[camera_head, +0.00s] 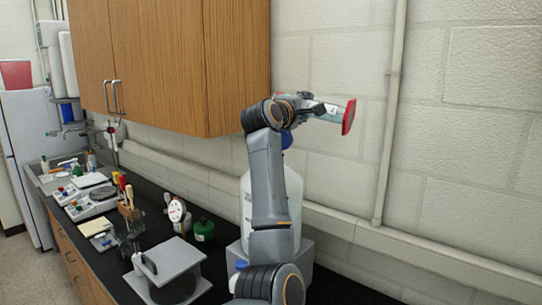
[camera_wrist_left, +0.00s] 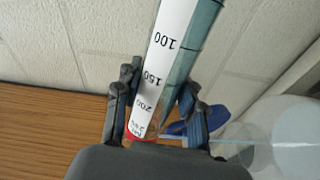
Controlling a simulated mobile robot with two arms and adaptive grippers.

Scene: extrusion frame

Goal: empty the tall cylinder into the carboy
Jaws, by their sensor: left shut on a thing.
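My left gripper (camera_head: 300,106) is raised and shut on the tall cylinder (camera_head: 326,110). The cylinder lies close to level, its red base (camera_head: 349,117) pointing right. In the left wrist view my left gripper (camera_wrist_left: 156,90) has its fingers either side of the graduated cylinder (camera_wrist_left: 172,50); the 200 mark and a red band are near the palm. Any liquid is unclear. My right gripper is out of view.
A wooden wall cabinet (camera_head: 170,60) hangs just left of my gripper. A pale pipe (camera_head: 390,110) runs down the wall at right.

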